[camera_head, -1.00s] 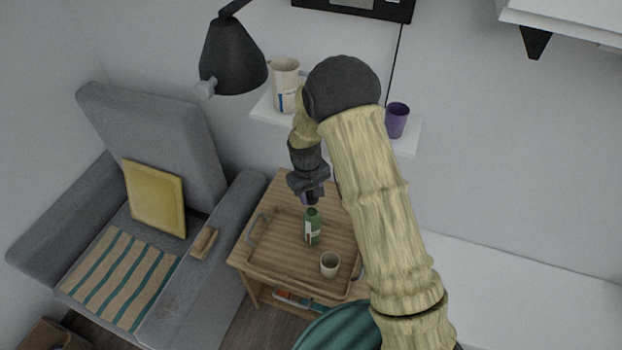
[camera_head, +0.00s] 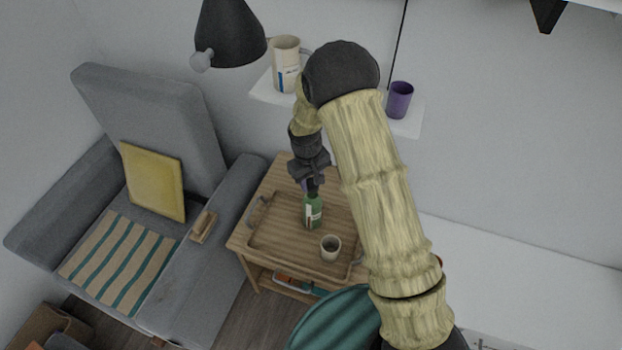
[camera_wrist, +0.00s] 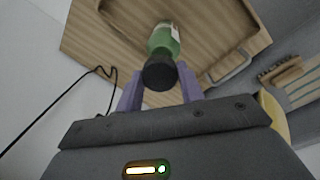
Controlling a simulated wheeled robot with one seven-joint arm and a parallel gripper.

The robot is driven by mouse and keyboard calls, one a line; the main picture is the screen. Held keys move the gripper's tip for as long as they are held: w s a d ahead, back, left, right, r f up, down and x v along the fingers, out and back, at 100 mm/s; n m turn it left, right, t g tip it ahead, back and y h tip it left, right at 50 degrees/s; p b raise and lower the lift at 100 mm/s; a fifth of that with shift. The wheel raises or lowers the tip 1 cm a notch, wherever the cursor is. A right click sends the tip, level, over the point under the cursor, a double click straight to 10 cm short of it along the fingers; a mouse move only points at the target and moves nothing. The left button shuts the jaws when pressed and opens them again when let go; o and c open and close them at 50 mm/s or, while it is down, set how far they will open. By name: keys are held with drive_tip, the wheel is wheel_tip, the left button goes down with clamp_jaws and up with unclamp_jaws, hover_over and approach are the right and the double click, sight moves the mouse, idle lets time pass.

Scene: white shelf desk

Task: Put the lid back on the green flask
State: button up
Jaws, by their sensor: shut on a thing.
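The green flask (camera_head: 313,214) with a pale label stands upright on the wooden tray (camera_head: 286,263). It also shows in the wrist view (camera_wrist: 164,40). My gripper (camera_head: 312,189) is directly above the flask, pointing down. In the wrist view its purple fingers (camera_wrist: 159,88) are shut on the round black lid (camera_wrist: 159,73). The lid lines up with the flask's top and hides its mouth. I cannot tell whether the lid is seated or just above the rim. In the head view the lid is mostly hidden by the fingers.
A pale cup (camera_head: 330,247) stands on the tray, right of and nearer than the flask. The tray is on a small wooden table (camera_head: 243,240). A grey armchair (camera_head: 160,110) is at left. A wall shelf (camera_head: 408,124) behind holds a mug (camera_head: 285,66) and a purple cup (camera_head: 399,99).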

drive_tip(key=shift+f+b, duration=0.75)
drive_tip(key=shift+f, duration=0.85)
drive_tip(key=shift+f, duration=0.15)
idle(1.5)
drive_tip(key=o, duration=1)
drive_tip(key=shift+o, duration=0.5)
drive_tip(key=o, duration=0.4)
